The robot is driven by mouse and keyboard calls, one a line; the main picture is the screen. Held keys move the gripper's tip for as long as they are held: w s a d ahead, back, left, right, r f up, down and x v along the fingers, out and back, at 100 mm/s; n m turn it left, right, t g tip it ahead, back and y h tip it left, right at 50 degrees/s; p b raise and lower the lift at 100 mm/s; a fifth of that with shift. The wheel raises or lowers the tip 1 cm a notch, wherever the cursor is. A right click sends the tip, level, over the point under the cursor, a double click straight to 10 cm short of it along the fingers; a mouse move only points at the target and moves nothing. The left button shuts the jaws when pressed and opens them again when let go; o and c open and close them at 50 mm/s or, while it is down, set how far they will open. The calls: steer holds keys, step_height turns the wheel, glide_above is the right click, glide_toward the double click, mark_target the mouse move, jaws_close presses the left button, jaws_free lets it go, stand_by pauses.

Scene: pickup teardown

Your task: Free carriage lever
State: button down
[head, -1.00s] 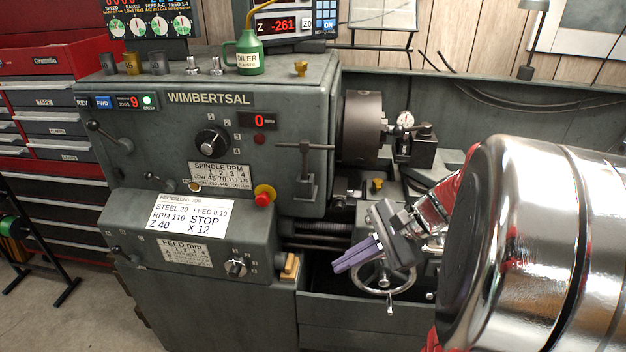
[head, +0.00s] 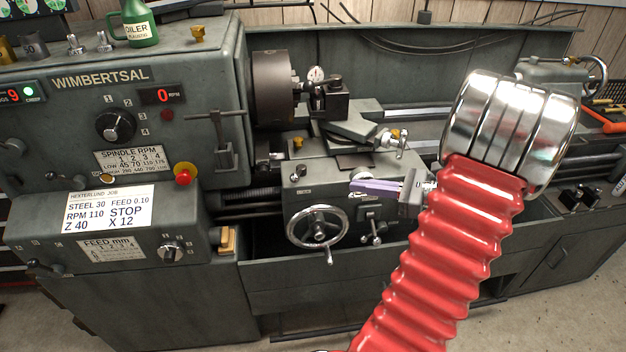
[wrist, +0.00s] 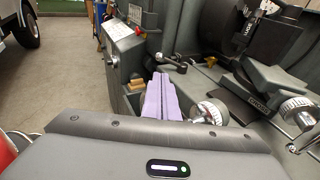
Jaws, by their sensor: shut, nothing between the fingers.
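My gripper (head: 352,187) is shut and empty, its two purple fingers side by side and pointing left in front of the lathe carriage (head: 315,187). In the wrist view the shut fingers (wrist: 162,78) point away from me. The carriage front carries a large handwheel (head: 318,228) to the lower left of the fingers. A small lever with a ball knob (head: 374,239) stands on the carriage front below my gripper. I cannot tell whether it is the carriage lever named in the task. No contact between fingers and a lever shows.
The chuck (head: 275,88) and a tool post (head: 329,99) are behind and above the carriage. A tall lever (head: 226,140) and a red stop button (head: 183,178) are on the headstock. The chip tray (head: 280,275) runs below. Open floor lies in front.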

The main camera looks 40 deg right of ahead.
steer(key=shift+w+a, duration=0.1)
glide_toward(298, 173)
steer(key=w+a, duration=0.2)
steer(key=a, duration=0.1)
steer(key=w+a, duration=0.1)
steer(key=shift+a+f, duration=0.15)
steer(key=shift+f, duration=0.2)
stand_by(0.4)
